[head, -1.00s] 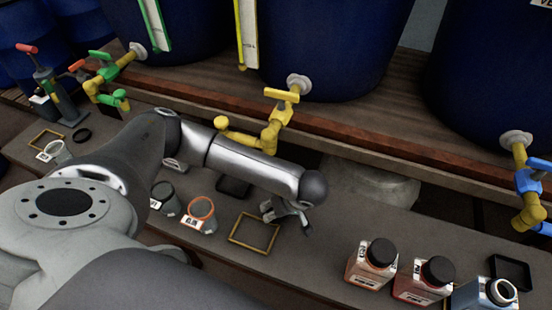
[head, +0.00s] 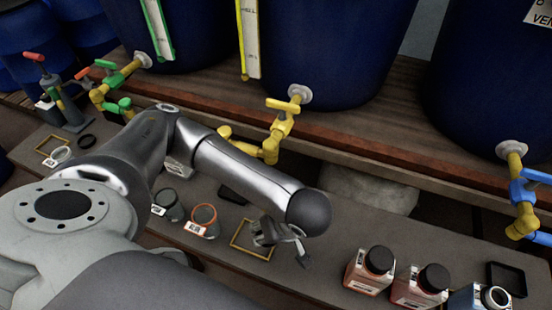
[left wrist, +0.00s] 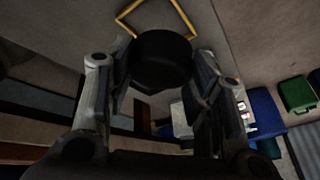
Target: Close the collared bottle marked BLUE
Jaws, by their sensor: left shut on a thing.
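The bottle with blue contents (head: 468,297) stands at the lower right of the head view, cut by the bottom edge. Its pale ringed mouth (head: 494,297) is open, with no cap on it; its label is too small to read. My left gripper (head: 281,240) is over the bench near the yellow square frame, left of the bottles and well apart from the blue one. In the left wrist view, the gripper (left wrist: 160,80) is shut on a round black cap (left wrist: 160,55), held between its fingers. My right gripper is not in view.
An orange bottle (head: 362,277) and a red bottle (head: 413,292), both black-capped, stand left of the blue one. A black square tray (head: 521,283) lies behind it. A yellow frame (head: 237,246) and an orange-rimmed jar (head: 204,222) are by my arm. Yellow (head: 270,150) and blue (head: 527,190) taps overhang the bench.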

